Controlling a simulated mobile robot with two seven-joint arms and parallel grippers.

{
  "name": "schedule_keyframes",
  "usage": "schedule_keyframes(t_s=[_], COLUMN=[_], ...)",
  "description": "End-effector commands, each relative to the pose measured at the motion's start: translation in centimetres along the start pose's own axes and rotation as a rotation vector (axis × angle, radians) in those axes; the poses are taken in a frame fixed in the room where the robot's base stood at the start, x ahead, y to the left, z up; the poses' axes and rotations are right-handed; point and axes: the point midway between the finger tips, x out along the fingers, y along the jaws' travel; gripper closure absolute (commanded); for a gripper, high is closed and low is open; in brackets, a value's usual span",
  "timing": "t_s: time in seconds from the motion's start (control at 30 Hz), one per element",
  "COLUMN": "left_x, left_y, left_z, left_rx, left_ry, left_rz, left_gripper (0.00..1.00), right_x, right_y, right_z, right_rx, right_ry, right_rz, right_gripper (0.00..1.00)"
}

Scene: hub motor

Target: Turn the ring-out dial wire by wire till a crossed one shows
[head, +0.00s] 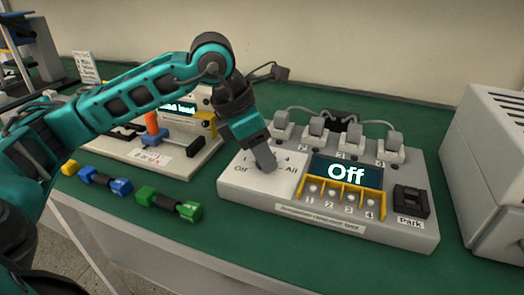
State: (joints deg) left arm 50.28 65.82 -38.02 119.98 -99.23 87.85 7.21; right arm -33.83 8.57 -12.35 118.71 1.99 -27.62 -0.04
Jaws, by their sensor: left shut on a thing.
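The ring-out box (285,213) is a pale grey tester on the green bench top. Its screen (346,171) reads "Off". The dial plate (250,178) at its left carries marks, with "Off" and "All" readable. My left gripper (265,160) points down over the plate and is shut on the dial, which is mostly hidden by the fingers. Several grey plugs (317,126) with cables stand along the back, above numbered marks. Several numbered lamps (349,199) sit in a yellow frame below the screen. My right gripper is not in view.
A black "Park" socket (411,202) is at the box's right. Green (168,204), blue (105,181) and yellow (70,167) connectors lie at the front left. Another tester with a lit screen (178,108) stands behind my left arm. A white vented case (490,165) stands at the right.

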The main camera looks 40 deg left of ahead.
Motion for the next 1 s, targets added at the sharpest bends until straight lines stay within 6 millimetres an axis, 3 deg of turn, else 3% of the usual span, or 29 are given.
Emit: schedule_keyframes(t_s=[0.6, 1.0], left_x=[-0.06, -0.02], left_y=[0.42, 0.5], left_z=[0.15, 0.17], left_rx=[0.418, 0.531], left_ry=[-0.001, -0.001], left_rz=[-0.174, -0.219], left_gripper=[0.89, 0.89], right_x=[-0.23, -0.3], right_y=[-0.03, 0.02], right_z=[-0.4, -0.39], right_rx=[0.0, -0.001], right_ry=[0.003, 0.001], right_rz=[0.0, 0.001], right_gripper=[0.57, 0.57])
